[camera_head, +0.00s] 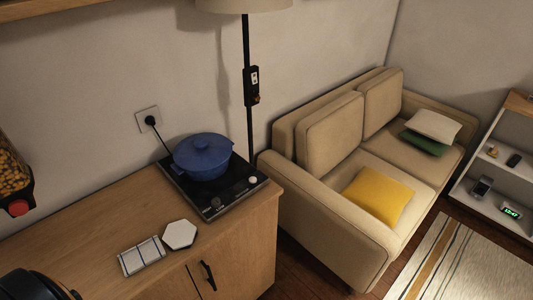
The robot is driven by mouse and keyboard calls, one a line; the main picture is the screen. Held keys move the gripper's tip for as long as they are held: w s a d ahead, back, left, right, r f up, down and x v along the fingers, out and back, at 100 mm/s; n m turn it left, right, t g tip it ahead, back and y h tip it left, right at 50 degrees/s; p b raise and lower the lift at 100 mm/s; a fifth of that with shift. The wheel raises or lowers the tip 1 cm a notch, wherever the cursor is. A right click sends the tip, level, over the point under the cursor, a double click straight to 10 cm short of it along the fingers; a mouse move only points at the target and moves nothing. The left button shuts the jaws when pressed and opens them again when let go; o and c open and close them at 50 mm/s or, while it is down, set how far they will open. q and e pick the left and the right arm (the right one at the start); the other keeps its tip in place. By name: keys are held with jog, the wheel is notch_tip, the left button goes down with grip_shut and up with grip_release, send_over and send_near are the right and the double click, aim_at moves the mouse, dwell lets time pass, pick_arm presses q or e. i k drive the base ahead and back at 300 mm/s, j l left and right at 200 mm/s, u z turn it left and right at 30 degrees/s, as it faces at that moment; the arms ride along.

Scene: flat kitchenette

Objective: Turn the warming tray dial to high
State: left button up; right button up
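The black warming tray (232,205) sits at the right end of the wooden counter, with a lidded blue pot (203,158) standing on it. A cord runs from the tray's back to a wall socket (148,119). Neither of my grippers is in view.
A white hexagonal piece (180,235) and a striped folded cloth (141,257) lie on the counter left of the tray. A dispenser (15,180) hangs at the left. A dark rounded object (35,286) fills the lower left corner. A beige sofa (330,220) stands right of the counter.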

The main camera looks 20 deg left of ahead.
aim_at(215, 202)
jog(key=u, duration=1.2)
